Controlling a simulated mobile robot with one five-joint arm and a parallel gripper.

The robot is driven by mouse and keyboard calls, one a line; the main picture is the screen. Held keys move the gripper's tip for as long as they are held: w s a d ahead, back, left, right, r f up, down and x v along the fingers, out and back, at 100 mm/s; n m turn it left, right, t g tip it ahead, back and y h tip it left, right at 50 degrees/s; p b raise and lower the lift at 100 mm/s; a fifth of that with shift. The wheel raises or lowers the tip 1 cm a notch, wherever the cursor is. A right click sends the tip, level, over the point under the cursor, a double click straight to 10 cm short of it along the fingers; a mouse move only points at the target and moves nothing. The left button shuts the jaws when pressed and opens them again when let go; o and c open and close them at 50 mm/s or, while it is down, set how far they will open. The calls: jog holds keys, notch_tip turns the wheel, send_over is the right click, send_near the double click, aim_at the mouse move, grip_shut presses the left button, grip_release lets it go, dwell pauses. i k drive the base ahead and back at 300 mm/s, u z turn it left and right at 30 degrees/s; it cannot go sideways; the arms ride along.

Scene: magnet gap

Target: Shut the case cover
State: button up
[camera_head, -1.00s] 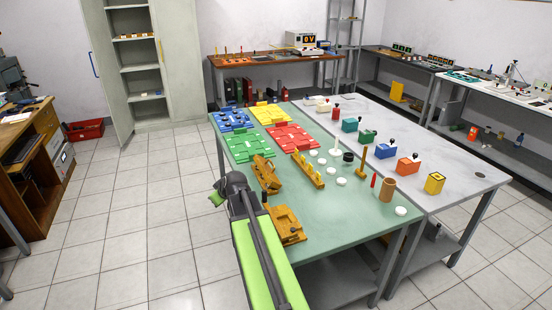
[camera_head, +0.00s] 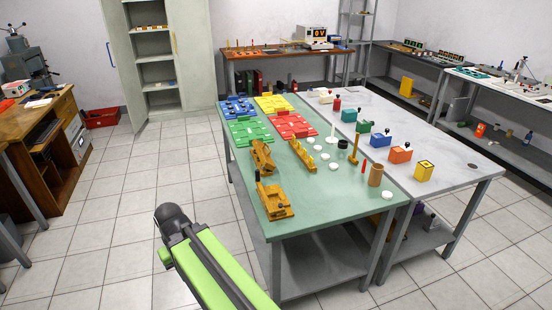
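I cannot tell for sure which thing is the case. Two wooden pieces lie on the left side of the green-topped table: an orange-brown one with a raised, tilted part (camera_head: 262,157), and a flatter one with a small dark-topped post (camera_head: 274,202) nearer the front corner. Whether either has a cover is too small to tell. My green and dark arm rises from the bottom, its dark joint over the floor left of the table, apart from both pieces. My gripper's fingers do not show.
The green-topped table (camera_head: 335,200) also holds coloured trays, such as a blue tray (camera_head: 237,107), and several small parts. A grey table (camera_head: 455,160) adjoins it on the right. A brown desk (camera_head: 40,125) stands at left. The tiled floor between is clear.

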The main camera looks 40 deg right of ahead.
aim_at(267, 162)
jog(key=z, duration=0.35)
jog(key=i, duration=0.85)
jog(key=u, duration=0.35)
